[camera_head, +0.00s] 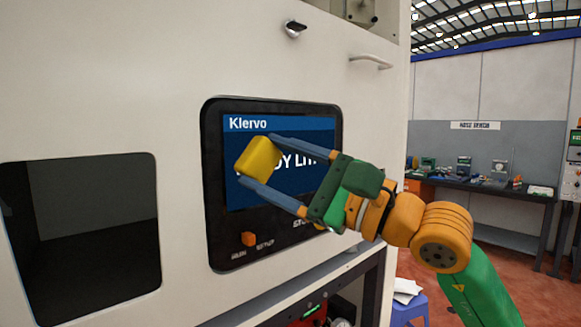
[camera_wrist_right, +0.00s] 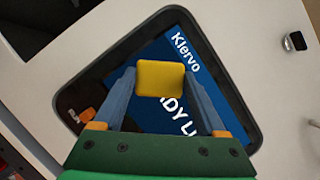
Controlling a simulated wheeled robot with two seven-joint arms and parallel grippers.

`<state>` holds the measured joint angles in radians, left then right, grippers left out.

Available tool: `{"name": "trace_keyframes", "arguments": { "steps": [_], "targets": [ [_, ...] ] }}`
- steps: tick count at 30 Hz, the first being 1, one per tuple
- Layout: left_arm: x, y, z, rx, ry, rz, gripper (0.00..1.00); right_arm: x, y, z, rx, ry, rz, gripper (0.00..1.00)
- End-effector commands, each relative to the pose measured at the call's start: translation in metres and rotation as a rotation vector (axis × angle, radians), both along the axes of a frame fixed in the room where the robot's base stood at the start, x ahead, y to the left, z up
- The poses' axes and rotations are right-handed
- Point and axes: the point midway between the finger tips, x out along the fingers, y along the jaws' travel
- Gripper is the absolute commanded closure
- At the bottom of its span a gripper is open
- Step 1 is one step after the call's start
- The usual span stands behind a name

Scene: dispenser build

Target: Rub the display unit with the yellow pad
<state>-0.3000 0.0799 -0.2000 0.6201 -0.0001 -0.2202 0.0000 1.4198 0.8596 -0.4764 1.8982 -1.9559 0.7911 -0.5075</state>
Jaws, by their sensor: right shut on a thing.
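The display unit (camera_head: 215,225) is a black-framed panel with a blue screen reading "Klervo", set in a cream cabinet front. It also fills much of the right wrist view (camera_wrist_right: 184,45). My right gripper (camera_head: 254,160) is shut on the yellow pad (camera_head: 257,157) and holds it in front of the screen's left part. In the right wrist view the pad (camera_wrist_right: 161,78) sits between the two blue-grey fingers. Whether the pad touches the screen I cannot tell. The pad and gripper hide part of the screen's large text. My left gripper is not in view.
An orange knob (camera_head: 248,239) is on the display's lower frame. A dark square opening (camera_head: 95,235) lies to the left. A black latch (camera_head: 294,29) and a handle (camera_head: 370,61) stick out above. A blue stool (camera_head: 409,305) stands at the lower right.

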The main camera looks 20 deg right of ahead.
Motion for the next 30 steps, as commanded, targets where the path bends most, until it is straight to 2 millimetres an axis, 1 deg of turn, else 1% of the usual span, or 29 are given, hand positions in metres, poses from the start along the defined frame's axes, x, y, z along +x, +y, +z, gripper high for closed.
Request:
{"name": "trace_keyframes", "arguments": {
  "steps": [3, 9, 11, 15, 22, 25, 30],
  "targets": [
    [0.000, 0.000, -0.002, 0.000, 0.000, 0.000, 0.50, -0.002, 0.005, -0.001, 0.000, 0.001, -0.001, 0.71],
    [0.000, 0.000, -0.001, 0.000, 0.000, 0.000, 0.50, -0.002, 0.005, 0.000, 0.001, 0.001, -0.001, 0.71],
    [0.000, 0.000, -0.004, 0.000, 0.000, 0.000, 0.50, -0.004, 0.003, -0.001, 0.000, 0.000, -0.001, 0.71],
    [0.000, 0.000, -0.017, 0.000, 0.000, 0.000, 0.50, -0.021, -0.003, -0.004, 0.000, -0.002, -0.003, 0.71],
    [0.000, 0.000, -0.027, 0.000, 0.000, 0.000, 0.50, -0.051, -0.014, -0.002, 0.000, -0.003, -0.002, 0.71],
    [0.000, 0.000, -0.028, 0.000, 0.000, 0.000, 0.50, -0.057, -0.016, -0.001, 0.000, 0.000, -0.001, 0.71],
    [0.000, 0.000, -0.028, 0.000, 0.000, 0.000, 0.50, -0.058, -0.016, 0.000, 0.001, 0.001, -0.001, 0.71]
  ]
}}
